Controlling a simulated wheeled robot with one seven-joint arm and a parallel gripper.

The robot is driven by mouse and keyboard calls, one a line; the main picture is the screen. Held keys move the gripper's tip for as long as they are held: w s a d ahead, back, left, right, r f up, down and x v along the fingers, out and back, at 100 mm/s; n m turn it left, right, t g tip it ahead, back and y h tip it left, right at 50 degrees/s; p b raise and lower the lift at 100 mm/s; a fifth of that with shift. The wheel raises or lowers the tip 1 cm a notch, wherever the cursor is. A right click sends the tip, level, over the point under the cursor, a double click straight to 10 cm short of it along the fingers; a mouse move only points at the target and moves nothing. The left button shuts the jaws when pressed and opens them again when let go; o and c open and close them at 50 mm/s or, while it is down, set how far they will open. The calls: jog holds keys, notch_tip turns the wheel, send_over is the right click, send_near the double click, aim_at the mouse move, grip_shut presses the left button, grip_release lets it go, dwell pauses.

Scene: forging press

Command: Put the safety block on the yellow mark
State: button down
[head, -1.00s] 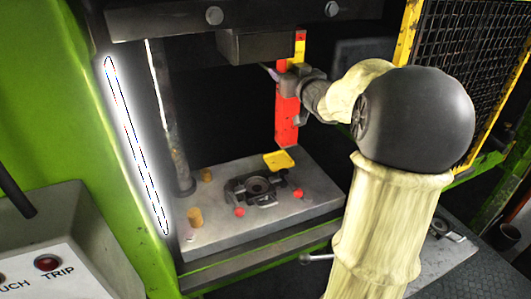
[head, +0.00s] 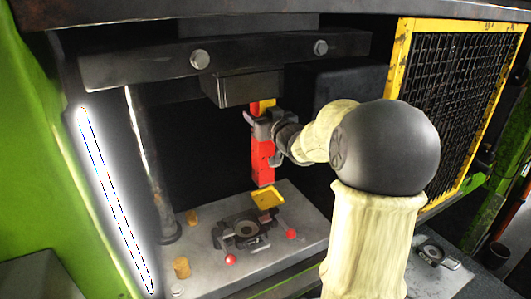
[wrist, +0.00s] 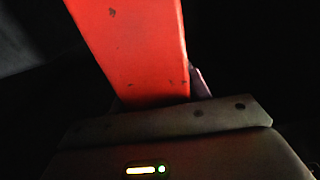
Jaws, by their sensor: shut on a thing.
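The safety block (head: 262,163) is a tall red bar with a yellow top end. My gripper (head: 264,130) is shut on it near its upper part and holds it upright. In the head view its lower end shows just above and behind the yellow mark (head: 268,198), a small yellow patch on the grey press bed; I cannot tell the exact gap. In the wrist view the red block (wrist: 135,50) runs up from my gripper's dark housing. The fingertips are mostly hidden there.
The press ram (head: 250,88) hangs close by the block's top. A dark die (head: 240,232) with red knobs sits on the bed (head: 310,235) in front of the mark. A round column (head: 150,170) stands at the left. A yellow mesh guard (head: 460,105) stands at the right.

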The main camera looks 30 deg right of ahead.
jog(key=f, duration=0.1)
jog(key=d+f, duration=0.1)
jog(key=f, duration=0.1)
jog(key=shift+d, duration=0.15)
notch_tip(320, 180, down, 4)
jog(key=shift+s+p, duration=0.15)
jog(key=shift+p, duration=0.2)
jog(key=c, duration=0.7)
grip_release()
jog(key=shift+d, duration=0.1)
